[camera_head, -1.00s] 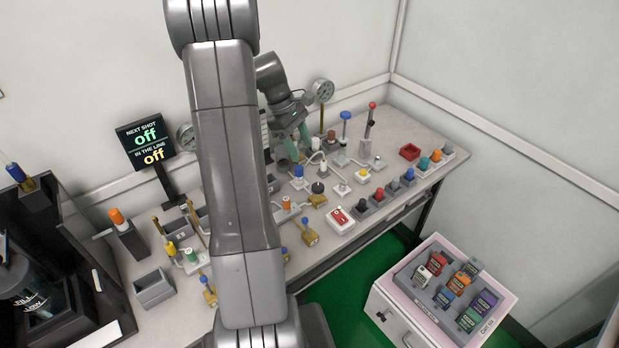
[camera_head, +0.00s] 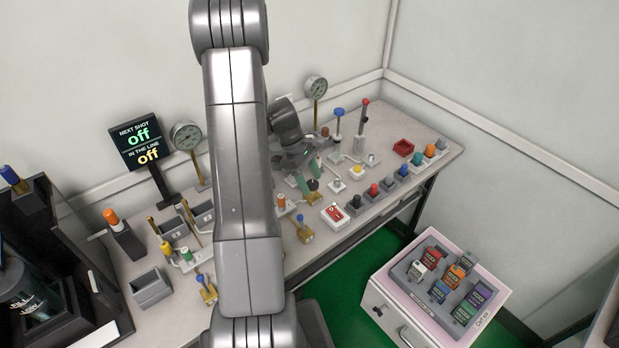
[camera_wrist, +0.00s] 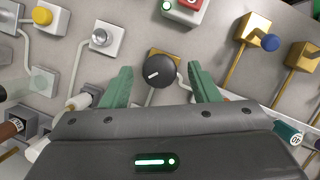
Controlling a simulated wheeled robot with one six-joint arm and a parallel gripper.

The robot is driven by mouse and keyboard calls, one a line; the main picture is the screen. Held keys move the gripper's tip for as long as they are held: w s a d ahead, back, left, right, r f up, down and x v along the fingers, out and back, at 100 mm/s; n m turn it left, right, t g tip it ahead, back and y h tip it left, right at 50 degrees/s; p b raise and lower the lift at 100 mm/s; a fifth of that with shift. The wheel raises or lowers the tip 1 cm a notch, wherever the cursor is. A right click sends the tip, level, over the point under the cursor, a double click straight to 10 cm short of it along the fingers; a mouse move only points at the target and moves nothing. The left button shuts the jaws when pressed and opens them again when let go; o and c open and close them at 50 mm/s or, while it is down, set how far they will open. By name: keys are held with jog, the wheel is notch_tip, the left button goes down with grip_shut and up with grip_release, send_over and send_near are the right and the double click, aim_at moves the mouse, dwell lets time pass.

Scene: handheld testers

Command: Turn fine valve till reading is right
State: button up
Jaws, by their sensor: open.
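A black round knob (camera_wrist: 159,71) with a white pointer mark sits on a brass-coloured block. It also shows in the head view (camera_head: 313,185). No label that I can read tells whether it is the fine valve. My gripper (camera_wrist: 160,84) is open, with one green finger on each side of the knob and visible gaps between. In the head view my gripper (camera_head: 310,176) is low over the bench at the knob. Two round gauges stand on posts, one at the left (camera_head: 187,135) and one at the back (camera_head: 315,88). Their readings are too small to tell.
A screen (camera_head: 140,142) reads "NEXT SHOT off" and "IN THE LINE off". A red-and-white switch box (camera_head: 333,214), brass valves with blue knobs (camera_head: 304,229) and a yellow button (camera_head: 357,172) crowd the bench. A pink-topped drawer cart (camera_head: 436,290) stands at the lower right.

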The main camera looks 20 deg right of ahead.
jog(key=c, duration=1)
jog(key=shift+o, duration=0.2)
